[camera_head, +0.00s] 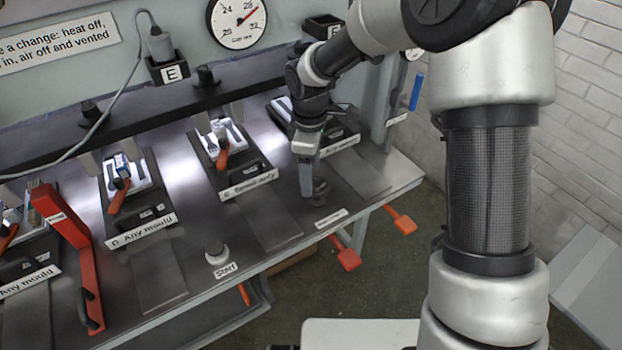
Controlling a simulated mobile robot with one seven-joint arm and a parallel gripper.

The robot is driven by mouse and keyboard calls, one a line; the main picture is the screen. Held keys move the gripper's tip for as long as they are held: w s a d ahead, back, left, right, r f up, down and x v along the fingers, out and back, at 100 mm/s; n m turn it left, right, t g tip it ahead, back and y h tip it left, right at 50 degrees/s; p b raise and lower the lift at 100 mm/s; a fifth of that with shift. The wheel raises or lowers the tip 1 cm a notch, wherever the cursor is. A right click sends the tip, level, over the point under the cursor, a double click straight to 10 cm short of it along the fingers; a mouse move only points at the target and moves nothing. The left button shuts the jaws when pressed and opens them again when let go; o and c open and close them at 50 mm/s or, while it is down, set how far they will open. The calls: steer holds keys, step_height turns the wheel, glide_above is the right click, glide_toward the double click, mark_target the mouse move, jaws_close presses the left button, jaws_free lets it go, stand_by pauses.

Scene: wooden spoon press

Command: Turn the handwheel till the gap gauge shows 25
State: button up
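The round white gap gauge (238,20) is on the back panel at the top, partly cut by the frame edge. Its red needle points up and right, near the 28 mark; the exact reading is too small to tell. My gripper (311,190) points down over the bench near its front right edge. A small dark rounded piece (320,187) shows at its fingertips, above a small label whose text I cannot read. I cannot tell whether this piece is the handwheel, or whether the fingers are closed on it. No other handwheel is clearly visible.
Several mould stations stand along the bench (205,255), including one labelled "Any mould" (140,190). A red lever (70,245) stands at left. A Start button (216,252) is at the front edge. Orange-red pedals (345,255) stick out below. My arm covers the right side.

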mark_target(317, 187)
steer(key=shift+f, duration=1.35)
steer(key=shift+w, duration=0.1)
steer(key=c, duration=0.9)
